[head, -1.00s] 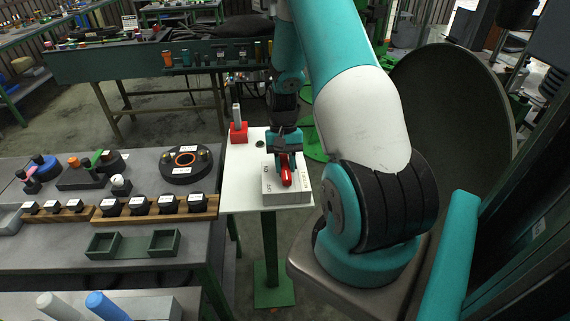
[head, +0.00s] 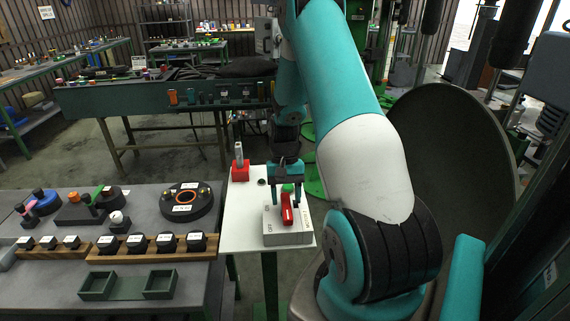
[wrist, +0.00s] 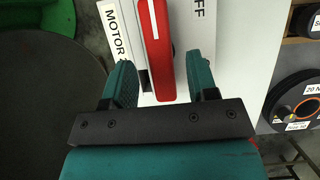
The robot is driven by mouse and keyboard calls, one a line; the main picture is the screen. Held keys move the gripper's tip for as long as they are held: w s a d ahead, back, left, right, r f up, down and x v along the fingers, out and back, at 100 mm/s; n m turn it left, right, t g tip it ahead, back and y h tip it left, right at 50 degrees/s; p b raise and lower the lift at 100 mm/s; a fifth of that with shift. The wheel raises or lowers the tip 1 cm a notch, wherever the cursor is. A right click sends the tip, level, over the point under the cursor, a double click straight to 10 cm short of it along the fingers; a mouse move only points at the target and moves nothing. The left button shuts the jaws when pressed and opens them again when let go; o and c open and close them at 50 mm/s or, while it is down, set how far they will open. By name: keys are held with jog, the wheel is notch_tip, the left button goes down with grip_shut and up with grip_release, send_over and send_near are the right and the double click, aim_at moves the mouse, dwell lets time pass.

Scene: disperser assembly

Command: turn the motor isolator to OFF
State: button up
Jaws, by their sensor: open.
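The motor isolator (head: 288,238) is a pale grey box with ON and OFF lettering on its top. It stands near the front edge of a white stand. Its red handle (head: 287,210) lies roughly lengthwise to the picture; I cannot tell which position it is set to. My gripper (head: 285,196) is open at the handle's far end. In the wrist view the handle (wrist: 157,50) shows between the two teal fingers (wrist: 159,65), with a gap on both sides. The MOTOR and OFF labels show beside it. Its far end is cut off there.
The white stand (head: 240,215) also carries a red block (head: 240,171) with a grey upright piece and a small dark button. A grey workbench (head: 60,215) with black knobs, a round black disc (head: 186,201) and green trays stands to the left.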

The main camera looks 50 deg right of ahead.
jog(key=b+v, duration=0.2)
jog(key=v, duration=1.3)
jog(key=shift+b, duration=0.3)
jog(key=shift+r, duration=0.1)
jog(key=a+r+n+t+h, duration=0.15)
jog(key=a+n, duration=0.25)
jog(key=a, duration=0.8)
jog(key=a+r+n+t, duration=0.1)
jog(key=a+r+n, duration=0.3)
jog(key=a, duration=0.8)
jog(key=s+a+n+y+b, duration=0.1)
jog(key=s+a+n+y, duration=0.1)
jog(key=s+a+n, duration=0.7)
jog(key=s+a, duration=0.6)
jog(key=a, duration=0.1)
jog(key=shift+f, duration=0.25)
